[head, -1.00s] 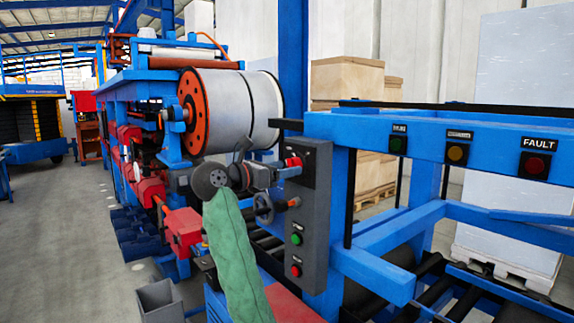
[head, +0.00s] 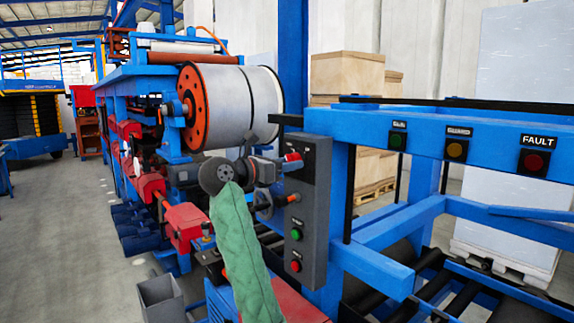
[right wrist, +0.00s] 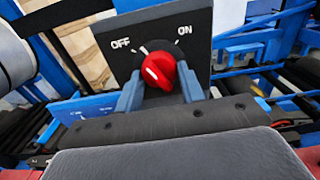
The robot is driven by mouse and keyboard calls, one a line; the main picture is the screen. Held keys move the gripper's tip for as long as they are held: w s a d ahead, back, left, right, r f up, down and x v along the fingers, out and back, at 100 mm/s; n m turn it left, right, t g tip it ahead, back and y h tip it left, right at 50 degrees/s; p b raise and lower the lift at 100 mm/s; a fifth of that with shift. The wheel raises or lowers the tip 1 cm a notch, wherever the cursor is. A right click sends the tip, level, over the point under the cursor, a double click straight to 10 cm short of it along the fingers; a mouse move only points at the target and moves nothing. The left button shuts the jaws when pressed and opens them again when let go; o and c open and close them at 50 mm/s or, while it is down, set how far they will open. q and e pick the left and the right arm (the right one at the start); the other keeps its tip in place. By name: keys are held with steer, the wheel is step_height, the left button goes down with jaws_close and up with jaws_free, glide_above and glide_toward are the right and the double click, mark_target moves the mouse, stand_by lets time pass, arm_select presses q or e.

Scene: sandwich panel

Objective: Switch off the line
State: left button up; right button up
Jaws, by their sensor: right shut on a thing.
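The red rotary switch knob (head: 292,157) sits near the top of a grey control box (head: 312,220) in the head view. In the right wrist view, the same red knob (right wrist: 159,69) stands between the OFF and ON labels on the dark panel. My right gripper (head: 287,165) reaches it from the left, its arm in a green sleeve. In the right wrist view, my right gripper's fingers (right wrist: 160,92) are on both sides of the knob and shut on it. The knob looks turned, but I cannot tell exactly which label it points at. My left gripper is not in view.
A green button (head: 296,234) and a red button (head: 296,266) are lower on the box. A blue beam (head: 440,138) at right carries green, amber and red FAULT lamps. A large white roll (head: 240,105) with orange flange stands behind my arm.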

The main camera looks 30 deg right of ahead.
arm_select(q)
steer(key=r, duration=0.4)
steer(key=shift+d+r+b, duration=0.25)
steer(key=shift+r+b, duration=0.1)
arm_select(e)
steer(key=n, duration=0.3)
steer(key=shift+r+n, duration=0.1)
steer(key=shift+n, duration=0.2)
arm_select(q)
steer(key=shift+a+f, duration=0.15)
arm_select(e)
steer(key=o, duration=1)
steer(key=shift+c, duration=0.2)
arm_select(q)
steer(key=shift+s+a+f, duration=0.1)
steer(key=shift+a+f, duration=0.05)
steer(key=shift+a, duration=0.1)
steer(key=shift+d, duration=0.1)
arm_select(e)
steer(key=shift+a, duration=0.2)
